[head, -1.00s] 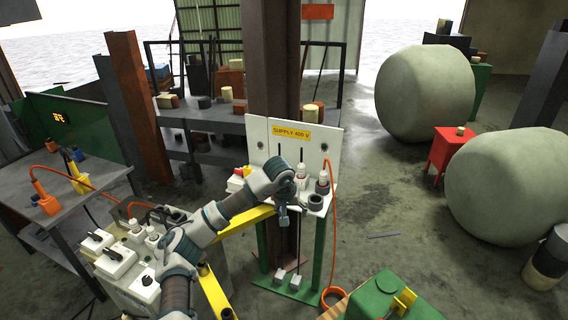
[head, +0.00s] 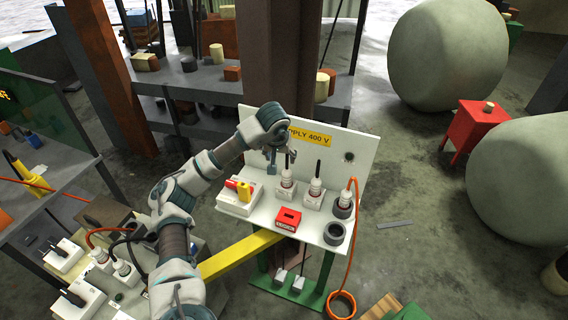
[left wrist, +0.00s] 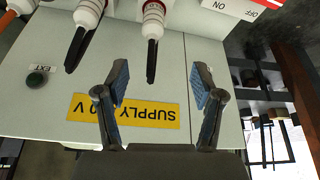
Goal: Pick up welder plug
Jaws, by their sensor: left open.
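Several white-and-red plugs stand upright on the supply shelf below the "SUPPLY 400 V" sign. One has a black cable and stands beside the switch box (head: 287,178); it also shows in the left wrist view (left wrist: 153,22). A second black-cabled plug (head: 315,192) is to its right (left wrist: 88,14). A third plug (head: 344,203) has an orange cable. I cannot tell which is the welder plug. My left gripper (head: 279,158) is open and empty near the sign. In the wrist view its fingers (left wrist: 160,88) flank the first plug's black cable end without touching it. My right gripper is out of view.
A white switch box (head: 238,198) with a red-yellow switch is left of the plugs. A red block (head: 288,217) and a grey ring (head: 334,233) are at the shelf front. The back panel (head: 362,140) rises behind. A yellow bar (head: 238,254) crosses below.

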